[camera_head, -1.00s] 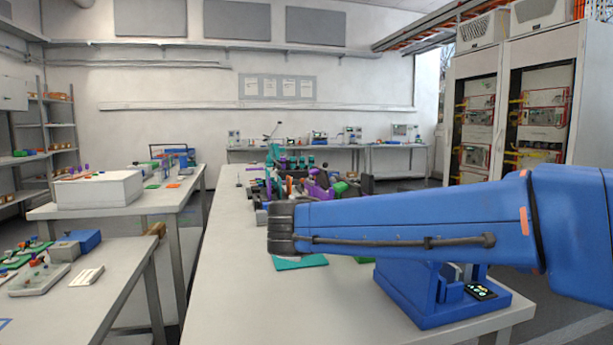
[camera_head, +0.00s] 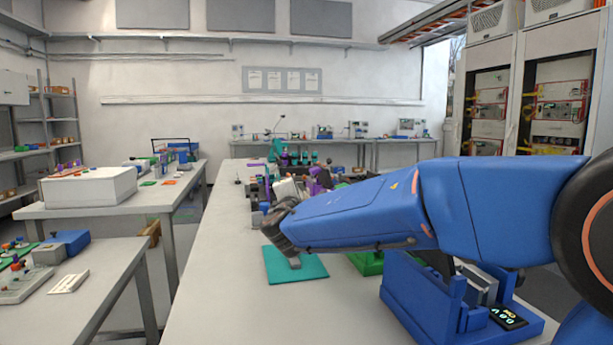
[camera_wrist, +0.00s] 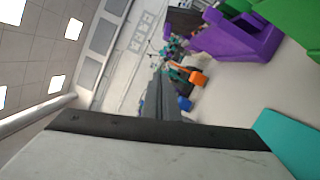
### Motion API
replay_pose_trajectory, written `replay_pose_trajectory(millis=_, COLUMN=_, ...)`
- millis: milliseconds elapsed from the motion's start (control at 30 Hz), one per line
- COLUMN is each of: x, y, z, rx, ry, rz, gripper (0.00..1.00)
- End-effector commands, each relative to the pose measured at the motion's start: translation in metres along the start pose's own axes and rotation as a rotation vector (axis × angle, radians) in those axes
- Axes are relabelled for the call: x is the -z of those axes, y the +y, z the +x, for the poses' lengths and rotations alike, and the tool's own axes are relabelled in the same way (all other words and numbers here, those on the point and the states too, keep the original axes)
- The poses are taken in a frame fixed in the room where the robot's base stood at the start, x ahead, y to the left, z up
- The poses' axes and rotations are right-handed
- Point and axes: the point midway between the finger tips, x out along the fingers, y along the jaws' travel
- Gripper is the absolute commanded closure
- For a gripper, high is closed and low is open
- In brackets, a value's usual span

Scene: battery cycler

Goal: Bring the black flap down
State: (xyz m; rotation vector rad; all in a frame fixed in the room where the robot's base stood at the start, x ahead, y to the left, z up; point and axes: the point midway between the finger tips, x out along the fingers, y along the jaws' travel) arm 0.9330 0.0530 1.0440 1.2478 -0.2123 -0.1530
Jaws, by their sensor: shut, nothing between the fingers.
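A blue device (camera_head: 425,305) with a small lit display (camera_head: 508,317) and a grey block (camera_head: 478,285) stands at the right of the bench, partly behind my arm. Some dark parts show among the clutter beyond my gripper, too small to tell apart.
A purple holder (camera_wrist: 240,38) and green parts (camera_wrist: 295,18) sit close by in the wrist view. A green block (camera_head: 368,263) is under my arm. The near left part of the bench (camera_head: 225,300) is clear. Side tables stand at left, cabinets at right.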

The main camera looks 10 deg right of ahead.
Motion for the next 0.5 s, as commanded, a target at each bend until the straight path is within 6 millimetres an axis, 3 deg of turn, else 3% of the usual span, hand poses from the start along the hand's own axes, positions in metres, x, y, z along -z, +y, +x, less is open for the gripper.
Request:
replay_pose_trajectory(millis=267, x=0.0, y=0.0, z=0.003, rx=0.001, ry=0.0, rz=0.001, gripper=1.0)
replay_pose_trajectory(millis=500, x=-0.001, y=-0.001, z=0.033, rx=0.002, ry=-0.002, rz=0.0, gripper=1.0)
